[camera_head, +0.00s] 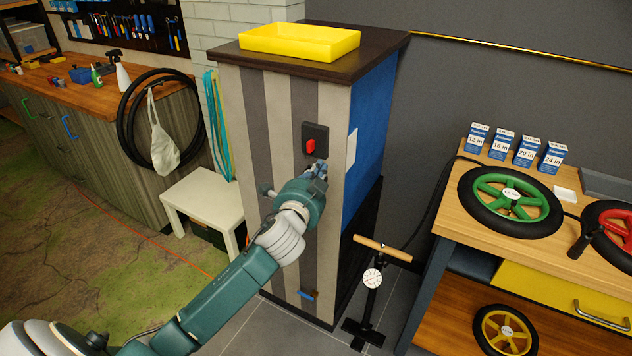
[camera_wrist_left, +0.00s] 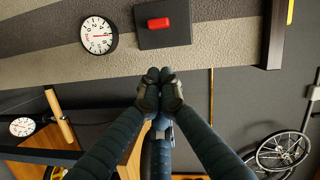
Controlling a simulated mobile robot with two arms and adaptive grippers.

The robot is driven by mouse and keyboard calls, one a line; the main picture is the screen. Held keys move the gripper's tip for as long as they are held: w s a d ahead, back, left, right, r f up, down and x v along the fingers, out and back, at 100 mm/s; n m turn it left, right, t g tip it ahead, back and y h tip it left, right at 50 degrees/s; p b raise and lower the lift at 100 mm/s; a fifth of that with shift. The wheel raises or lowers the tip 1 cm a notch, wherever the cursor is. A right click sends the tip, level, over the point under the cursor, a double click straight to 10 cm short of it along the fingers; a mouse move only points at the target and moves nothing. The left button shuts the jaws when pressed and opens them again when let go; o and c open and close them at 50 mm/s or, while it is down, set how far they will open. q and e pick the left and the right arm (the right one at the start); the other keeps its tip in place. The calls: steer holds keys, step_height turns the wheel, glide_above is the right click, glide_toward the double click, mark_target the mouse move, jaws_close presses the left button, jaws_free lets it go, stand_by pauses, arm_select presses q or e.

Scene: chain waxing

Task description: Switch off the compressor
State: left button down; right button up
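The compressor is a tall cabinet (camera_head: 333,200) with grey and cream stripes. On its front is a black plate with a red switch (camera_head: 310,146), whose handle stands roughly upright. The red switch also shows at the top of the left wrist view (camera_wrist_left: 158,23), beside a round white gauge (camera_wrist_left: 97,36). My left gripper (camera_head: 320,168) is just below the switch plate in the head view. In the left wrist view its fingertips (camera_wrist_left: 160,86) meet with nothing seen between them, apart from the switch in the picture. My right gripper is in neither view.
A yellow tray (camera_head: 300,40) sits on the cabinet top. A floor pump (camera_head: 371,290) stands right of the cabinet, beside a wooden bench (camera_head: 455,218) with wheels and boxes. A white stool (camera_head: 205,197) stands to its left.

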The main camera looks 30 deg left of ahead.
arm_select(q)
steer(key=shift+d+v, duration=0.2)
steer(key=shift+v, duration=1.7)
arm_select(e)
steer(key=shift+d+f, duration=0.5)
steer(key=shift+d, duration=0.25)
arm_select(q)
steer(key=shift+f, duration=0.1)
